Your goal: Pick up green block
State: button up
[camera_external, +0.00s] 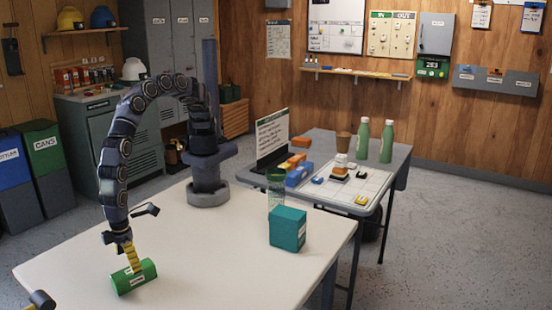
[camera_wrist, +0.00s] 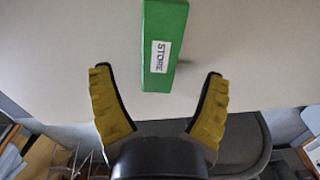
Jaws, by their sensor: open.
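The green block (camera_external: 134,277) lies on the white table near its front left edge in the external view, with a white label on its side. In the wrist view the green block (camera_wrist: 164,40) points away from me, its label reading "STORE". My gripper (camera_external: 133,258) is right at the block, with yellow fingers pointing down over it. In the wrist view my gripper (camera_wrist: 158,72) is open, one finger on each side of the block's near end, with gaps on both sides. Whether a finger touches the block's top cannot be told from the external view.
A teal box (camera_external: 287,230) stands at the table's right side, with a see-through green cylinder (camera_external: 275,188) behind it. The white table (camera_external: 215,265) is clear between the block and the box. A second table (camera_external: 318,143) behind holds bottles, a cup and small blocks.

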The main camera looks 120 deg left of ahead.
aim_at(134, 276)
jog(key=f, duration=0.5)
jog(key=shift+a+f, duration=0.2)
jog(key=c, duration=1.2)
